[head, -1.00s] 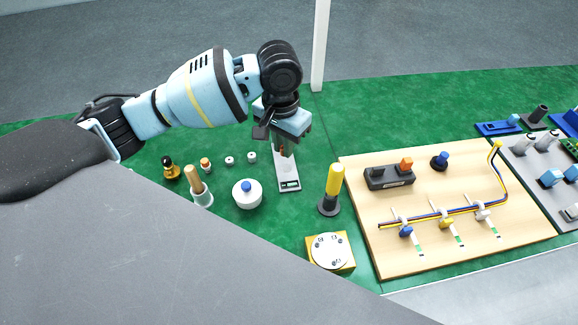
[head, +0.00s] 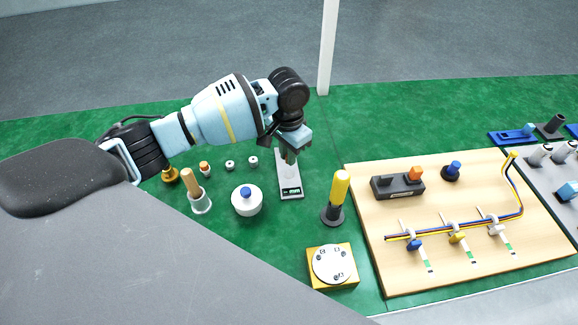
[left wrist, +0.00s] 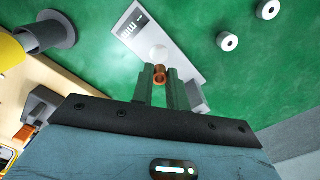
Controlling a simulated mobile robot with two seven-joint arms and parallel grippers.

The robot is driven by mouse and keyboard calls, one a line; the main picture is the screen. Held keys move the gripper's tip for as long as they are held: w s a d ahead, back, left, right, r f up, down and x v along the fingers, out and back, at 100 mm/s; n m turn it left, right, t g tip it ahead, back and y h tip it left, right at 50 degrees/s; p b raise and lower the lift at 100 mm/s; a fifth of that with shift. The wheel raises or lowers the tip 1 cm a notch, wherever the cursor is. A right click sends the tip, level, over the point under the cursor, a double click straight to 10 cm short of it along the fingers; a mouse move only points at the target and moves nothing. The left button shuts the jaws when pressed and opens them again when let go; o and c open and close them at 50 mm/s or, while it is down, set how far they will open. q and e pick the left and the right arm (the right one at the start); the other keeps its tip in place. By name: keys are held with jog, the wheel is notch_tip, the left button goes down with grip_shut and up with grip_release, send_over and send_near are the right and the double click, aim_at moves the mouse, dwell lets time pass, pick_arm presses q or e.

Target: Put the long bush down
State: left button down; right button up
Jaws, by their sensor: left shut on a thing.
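The long bush (left wrist: 159,75) is a small copper-coloured hollow cylinder between the fingertips of my left gripper (left wrist: 158,78). In the left wrist view the gripper is shut on it. In the head view my left gripper (head: 289,155) points down over a pale scale (head: 291,182) with a small dark display at its near end. The scale also shows beyond the fingertips in the left wrist view (left wrist: 172,55), with a pale round spot near the bush. I cannot tell whether the bush touches the scale. My right gripper is not in view.
Two small white rings (head: 230,165) (head: 253,161), a white jar with a blue knob (head: 246,203) and a wooden-handled tool (head: 192,185) stand left of the scale. A yellow-handled tool (head: 340,190) stands to its right, near a wooden board (head: 440,260).

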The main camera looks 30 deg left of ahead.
aim_at(288, 174)
pick_arm(q)
jog(key=shift+f+b, duration=0.35)
jog(key=shift+f, duration=2.2)
jog(key=c, duration=1.4)
grip_release()
jog(key=shift+f, duration=0.1)
notch_tip(288, 174, up, 12)
jog(key=shift+r+p, duration=0.15)
jog(key=shift+p, duration=0.65)
